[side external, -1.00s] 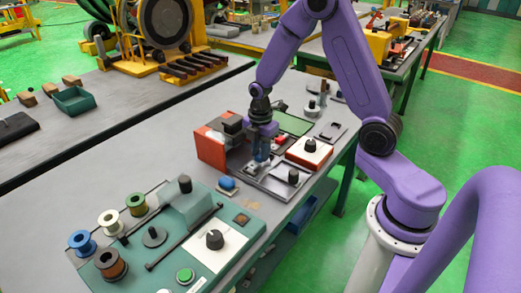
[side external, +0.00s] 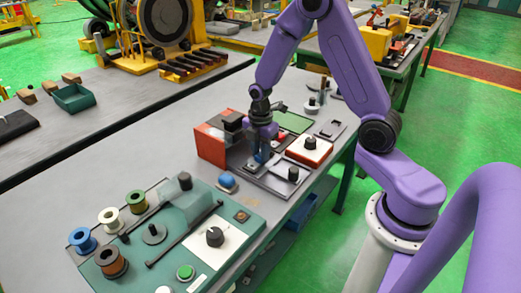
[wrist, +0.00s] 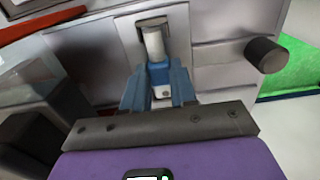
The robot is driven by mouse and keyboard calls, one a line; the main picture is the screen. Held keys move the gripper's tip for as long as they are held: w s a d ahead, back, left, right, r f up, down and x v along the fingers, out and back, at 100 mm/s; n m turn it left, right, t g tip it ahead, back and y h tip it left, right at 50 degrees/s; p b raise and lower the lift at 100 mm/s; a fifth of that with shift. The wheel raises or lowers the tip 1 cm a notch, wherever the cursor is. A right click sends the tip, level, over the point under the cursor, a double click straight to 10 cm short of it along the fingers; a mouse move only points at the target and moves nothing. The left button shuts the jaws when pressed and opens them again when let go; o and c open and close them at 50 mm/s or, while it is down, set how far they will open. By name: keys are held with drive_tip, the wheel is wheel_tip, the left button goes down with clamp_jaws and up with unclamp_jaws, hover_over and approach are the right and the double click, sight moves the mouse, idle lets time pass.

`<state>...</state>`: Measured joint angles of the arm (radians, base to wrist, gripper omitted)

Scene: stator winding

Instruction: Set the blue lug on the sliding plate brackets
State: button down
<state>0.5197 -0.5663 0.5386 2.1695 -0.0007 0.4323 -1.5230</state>
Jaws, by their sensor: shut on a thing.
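My gripper (side external: 262,154) points down over the sliding plate (side external: 279,182), a dark flat metal plate beside the orange-red block. It is shut on the blue lug (wrist: 159,73), which shows between and ahead of the jaws in the wrist view.
A dark knob (side external: 293,173) rises from the plate; it also shows in the wrist view (wrist: 264,54). The orange-red block (side external: 210,145) is close on the left, a red-and-white box (side external: 309,150) on the right. A blue button (side external: 227,181) sits nearer the green winding panel (side external: 250,226).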

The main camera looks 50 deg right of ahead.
idle(0.3)
drive_tip(key=c, duration=0.6)
unclamp_jaws()
drive_tip(key=shift+r, duration=3.5)
drive_tip(key=s+a+r+m, duration=0.1)
drive_tip(key=s+a+r, duration=0.1)
drive_tip(key=s, duration=0.6)
drive_tip(key=s+a+r+m, duration=0.2)
drive_tip(key=s+a, duration=0.3)
drive_tip(key=s, duration=0.4)
drive_tip(key=s+a+r+m, duration=0.2)
drive_tip(key=s+a+r, duration=0.1)
drive_tip(key=s, duration=0.6)
drive_tip(key=shift+s+a+r, duration=0.1)
drive_tip(key=shift+a+r, duration=0.15)
drive_tip(key=shift+r, duration=0.05)
